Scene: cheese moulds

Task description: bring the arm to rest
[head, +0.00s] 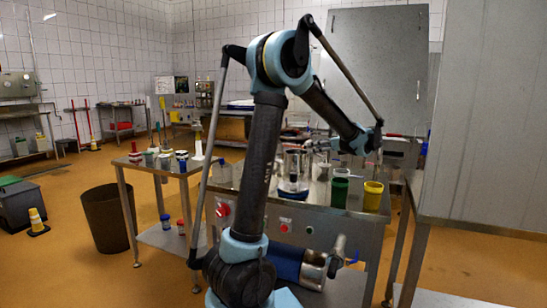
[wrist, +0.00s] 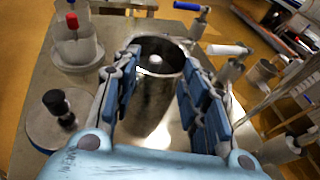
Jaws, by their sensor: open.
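My arm rises in front in the head view and bends over the steel table (head: 315,212). My gripper (wrist: 160,64) is open in the wrist view. Its two blue-padded fingers appear on either side of a shiny steel cylinder (wrist: 152,112), with a gap between them. The cylinder is open at the top, with a pale knob inside. I cannot tell how far the fingers are above or in front of it. In the head view, a steel cylinder (head: 298,162) stands on the table, and my gripper is small and hard to make out.
A green cup (head: 340,192) and a yellow cup (head: 373,196) stand on the table's right. A brown bin (head: 106,220) stands on the floor. A tall grey panel (head: 490,120) closes the right side.

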